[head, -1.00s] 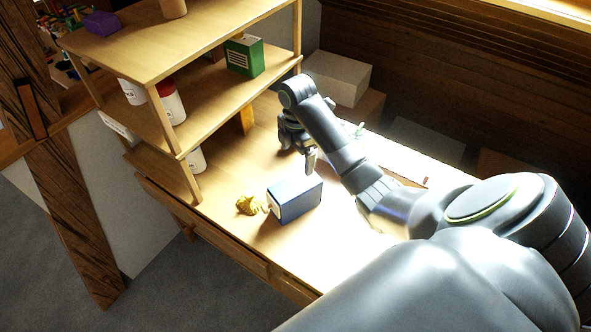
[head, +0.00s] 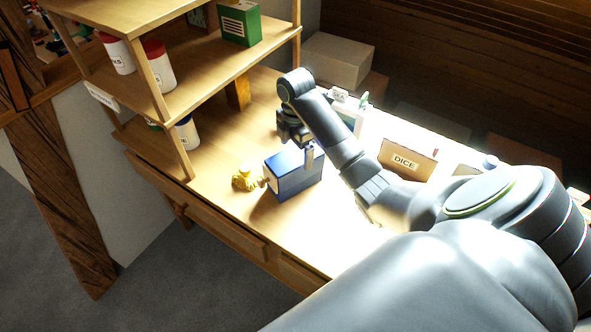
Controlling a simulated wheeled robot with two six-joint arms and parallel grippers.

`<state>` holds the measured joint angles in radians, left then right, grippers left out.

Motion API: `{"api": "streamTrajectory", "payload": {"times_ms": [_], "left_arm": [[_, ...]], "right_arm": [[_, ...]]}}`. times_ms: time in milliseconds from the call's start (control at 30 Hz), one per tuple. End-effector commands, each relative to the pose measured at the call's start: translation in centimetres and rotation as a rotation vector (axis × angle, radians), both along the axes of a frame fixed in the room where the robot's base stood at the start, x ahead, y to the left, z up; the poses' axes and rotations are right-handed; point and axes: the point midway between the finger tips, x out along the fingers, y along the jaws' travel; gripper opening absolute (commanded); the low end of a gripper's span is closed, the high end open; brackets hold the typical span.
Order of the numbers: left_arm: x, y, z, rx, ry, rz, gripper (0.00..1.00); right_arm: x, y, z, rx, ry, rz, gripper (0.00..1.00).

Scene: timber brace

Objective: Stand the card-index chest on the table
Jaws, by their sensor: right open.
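A blue box (head: 291,183) with a pale left face stands on the wooden table (head: 235,212); it may be the card-index chest, but I cannot tell for sure. A green box (head: 239,27) with a lined pale label stands on the middle shelf board and could also be it. My right gripper (head: 297,153) is open and points down at the blue box's far upper edge. One finger overlaps the box's far right part in the picture; I cannot tell whether it touches. The gripper's other finger is partly hidden. My left gripper is out of view.
A yellow lumpy object (head: 245,178) sits right beside the blue box's left face. A wooden shelf unit (head: 182,152) with jars stands at left. A brown box marked DICE (head: 407,160) stands at right behind my arm. Bare table lies in front of the blue box.

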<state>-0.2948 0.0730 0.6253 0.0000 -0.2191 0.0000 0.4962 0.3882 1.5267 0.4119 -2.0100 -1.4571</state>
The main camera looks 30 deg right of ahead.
Motion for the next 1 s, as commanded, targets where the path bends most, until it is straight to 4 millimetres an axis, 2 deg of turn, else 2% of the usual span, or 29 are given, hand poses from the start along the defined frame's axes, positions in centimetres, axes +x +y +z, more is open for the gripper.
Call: {"api": "streamTrajectory", "payload": {"times_ms": [33, 200, 333, 633, 933, 1000], "left_arm": [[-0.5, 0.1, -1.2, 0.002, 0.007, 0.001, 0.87], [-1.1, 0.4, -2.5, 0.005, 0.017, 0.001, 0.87], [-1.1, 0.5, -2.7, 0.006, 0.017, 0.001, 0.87], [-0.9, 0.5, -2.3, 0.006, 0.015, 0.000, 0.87], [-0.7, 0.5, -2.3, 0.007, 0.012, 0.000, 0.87], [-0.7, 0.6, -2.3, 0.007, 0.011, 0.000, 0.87]], "right_arm": [[0.0, 0.0, -1.2, 0.000, 0.000, 0.000, 0.91], [0.0, 0.0, -2.4, 0.000, 0.000, 0.000, 0.91], [-0.1, 0.1, -3.1, 0.001, 0.001, 0.000, 0.91], [-0.4, 0.3, -7.0, 0.001, 0.002, -0.001, 0.91], [-0.3, 0.3, -7.6, -0.001, -0.001, 0.000, 0.91], [-0.4, 0.3, -7.6, -0.001, 0.000, 0.000, 0.83]]}}
